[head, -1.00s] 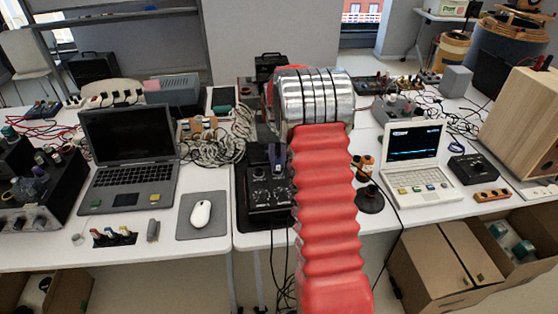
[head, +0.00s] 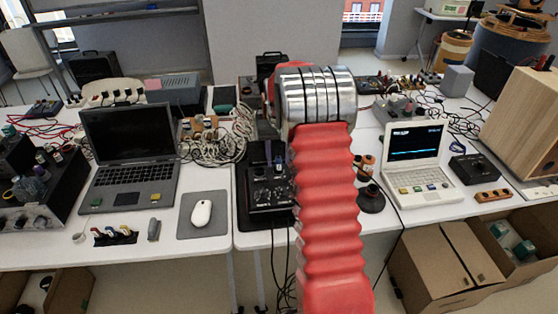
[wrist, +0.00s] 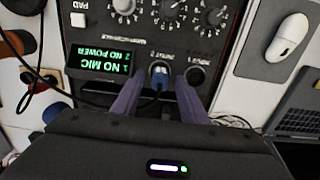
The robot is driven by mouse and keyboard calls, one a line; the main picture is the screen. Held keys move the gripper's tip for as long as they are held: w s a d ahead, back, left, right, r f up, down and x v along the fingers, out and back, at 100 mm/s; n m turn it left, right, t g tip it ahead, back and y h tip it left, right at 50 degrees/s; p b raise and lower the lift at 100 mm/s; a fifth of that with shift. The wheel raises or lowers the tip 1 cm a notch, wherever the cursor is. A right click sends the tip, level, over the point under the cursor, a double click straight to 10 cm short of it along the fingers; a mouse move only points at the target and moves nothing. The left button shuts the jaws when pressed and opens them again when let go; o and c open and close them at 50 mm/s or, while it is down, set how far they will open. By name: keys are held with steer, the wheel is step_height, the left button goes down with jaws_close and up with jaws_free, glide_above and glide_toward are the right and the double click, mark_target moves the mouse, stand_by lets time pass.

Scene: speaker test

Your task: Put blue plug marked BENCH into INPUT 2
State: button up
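The blue plug (wrist: 159,77) stands at a socket on the front of the black mixer box (wrist: 215,55), which also shows in the head view (head: 262,212). Its cable runs off to the left. My gripper (wrist: 158,92) is open, with one purple finger on each side of the plug and gaps visible between. A dark round socket (wrist: 197,76) sits just right of the plug and looks empty. The socket labels are upside down and too small to read surely; the BENCH mark does not show. A green display (wrist: 101,61) reads "1 NO MIC, 2 NO POWER".
A grey laptop (head: 128,150) and a white mouse (head: 201,213) stand left of the box. A white laptop (head: 415,160) and a round black base (head: 371,198) are to its right. Loose cables (head: 215,140) lie behind. My red arm covers part of the box's right side.

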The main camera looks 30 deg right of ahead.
mark_target(278, 157)
step_height(278, 157, up, 13)
steer(key=shift+f, duration=0.2)
stand_by(0.6)
steer(key=s+a+r+n+t, duration=0.2)
steer(key=s+a+r, duration=0.1)
steer(key=s+a, duration=1.1)
steer(key=s+a+r+n+t, duration=0.3)
steer(key=s+a+r, duration=0.1)
steer(key=s+a, duration=1)
steer(key=shift+s+a+r+t, duration=0.2)
steer(key=shift+s+t, duration=0.1)
steer(key=shift+s, duration=0.5)
